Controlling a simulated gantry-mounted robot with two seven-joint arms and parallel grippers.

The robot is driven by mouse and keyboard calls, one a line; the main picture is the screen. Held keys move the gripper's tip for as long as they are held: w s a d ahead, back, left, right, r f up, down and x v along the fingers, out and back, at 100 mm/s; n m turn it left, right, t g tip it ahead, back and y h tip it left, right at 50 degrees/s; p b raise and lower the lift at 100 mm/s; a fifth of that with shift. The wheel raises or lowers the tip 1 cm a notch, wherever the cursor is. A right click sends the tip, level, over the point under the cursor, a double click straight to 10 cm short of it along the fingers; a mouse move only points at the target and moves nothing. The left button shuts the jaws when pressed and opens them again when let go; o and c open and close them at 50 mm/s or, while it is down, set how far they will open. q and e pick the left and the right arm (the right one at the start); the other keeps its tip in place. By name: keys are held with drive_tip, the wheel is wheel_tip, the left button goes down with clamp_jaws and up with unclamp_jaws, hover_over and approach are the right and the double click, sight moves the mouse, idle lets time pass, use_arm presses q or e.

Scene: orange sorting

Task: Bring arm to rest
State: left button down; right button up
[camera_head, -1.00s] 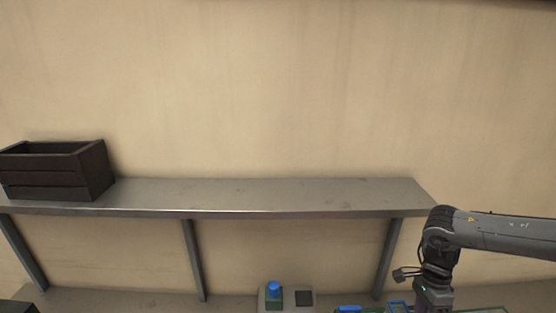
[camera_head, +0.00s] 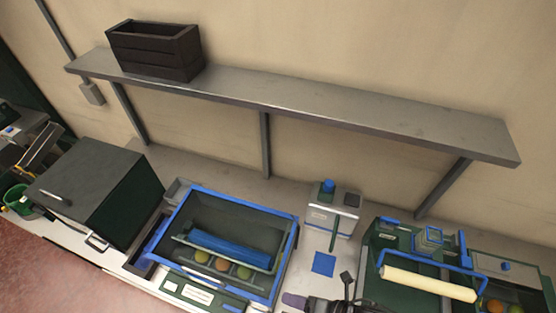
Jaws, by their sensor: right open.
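My right arm's dark wrist (camera_head: 350,292) shows at the bottom edge, right of centre. My right gripper (camera_head: 308,303) is partly cut off by the bottom edge, and its open fingers point left over the counter. It holds nothing that I can see. My left gripper is not in view. A blue-framed sorting machine (camera_head: 286,254) stands left of my right gripper, with several orange and green fruits in its slots.
A dark wooden crate (camera_head: 155,58) sits on the grey wall shelf (camera_head: 330,100). A dark box (camera_head: 95,190) stands on the counter at left. A white device with a blue button (camera_head: 328,208) is behind my gripper. A green machine with a cream roller (camera_head: 428,283) stands to the right.

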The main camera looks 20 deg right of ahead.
drive_tip(key=w+d+r+m+h, duration=0.2)
drive_tip(key=d+r+m+h, duration=0.35)
drive_tip(key=m, duration=1.05)
drive_tip(key=s+d+f+m+g+h, duration=0.2)
drive_tip(key=s+d+m+g+h, duration=0.1)
drive_tip(key=m, duration=0.9)
drive_tip(key=s+d+g, duration=0.1)
drive_tip(key=s+d, duration=0.1)
drive_tip(key=s, duration=0.1)
drive_tip(key=shift+s+d+f+m+p, duration=0.3)
drive_tip(key=shift+d+m, duration=0.05)
drive_tip(key=shift+m, duration=0.05)
